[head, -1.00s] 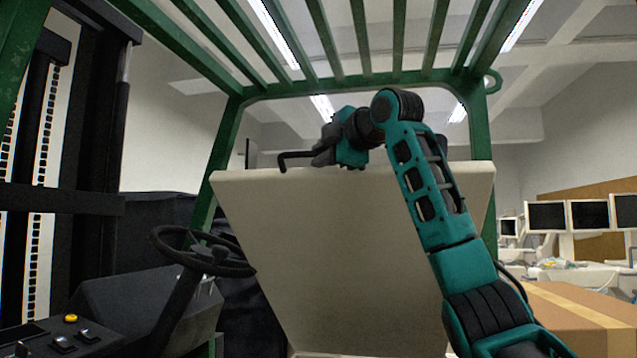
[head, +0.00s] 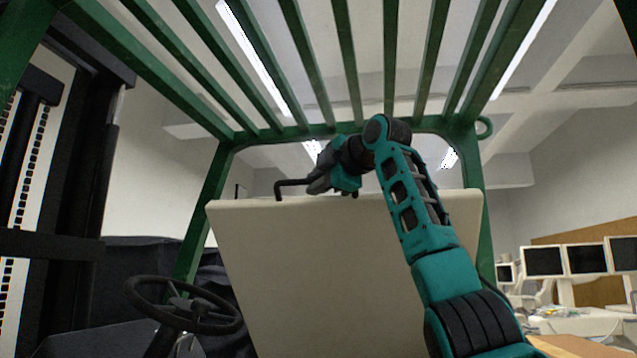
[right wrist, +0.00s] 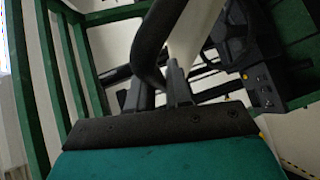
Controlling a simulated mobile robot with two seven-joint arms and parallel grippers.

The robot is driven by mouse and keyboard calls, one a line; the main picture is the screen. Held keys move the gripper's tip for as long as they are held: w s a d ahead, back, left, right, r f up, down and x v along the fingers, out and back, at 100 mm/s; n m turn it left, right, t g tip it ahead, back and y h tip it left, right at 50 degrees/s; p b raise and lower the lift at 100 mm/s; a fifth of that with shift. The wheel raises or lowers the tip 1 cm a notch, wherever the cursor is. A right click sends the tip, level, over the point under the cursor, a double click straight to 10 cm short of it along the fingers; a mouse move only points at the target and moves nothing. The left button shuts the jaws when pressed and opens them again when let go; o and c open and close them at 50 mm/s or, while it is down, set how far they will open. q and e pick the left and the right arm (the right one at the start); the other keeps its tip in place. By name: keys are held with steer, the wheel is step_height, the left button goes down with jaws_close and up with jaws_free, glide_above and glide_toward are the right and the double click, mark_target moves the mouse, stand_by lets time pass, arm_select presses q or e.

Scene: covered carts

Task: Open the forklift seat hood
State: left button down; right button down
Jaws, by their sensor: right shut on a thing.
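The forklift seat hood (head: 320,270) is a large cream panel standing steeply raised in the middle of the head view. It also shows as a pale strip in the right wrist view (right wrist: 197,28). A bent black handle (head: 279,186) is at its top edge, left of centre. My right gripper (head: 314,186) is shut on this handle at the hood's top edge. In the right wrist view, my right gripper's fingers (right wrist: 160,92) are around the dark handle bar (right wrist: 152,40). The hood's lower edge is out of view. My left gripper is not in view.
The green overhead guard (head: 350,128) spans above and behind the hood. A black steering wheel (head: 183,305) stands at lower left, and the dark mast (head: 75,170) is farther left. Monitors (head: 587,260) and a cardboard box (head: 575,346) are at the right.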

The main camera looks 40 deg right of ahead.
steer(key=c, duration=1.1)
jaws_free()
steer(key=shift+f, duration=0.1)
steer(key=shift+c, duration=0.2)
steer(key=shift+s, duration=0.2)
steer(key=s+a+r+b, duration=0.1)
steer(key=s+r+b, duration=0.1)
steer(key=s, duration=1)
steer(key=shift+s+b, duration=0.2)
steer(key=shift+b, duration=0.15)
steer(key=shift+w, duration=0.1)
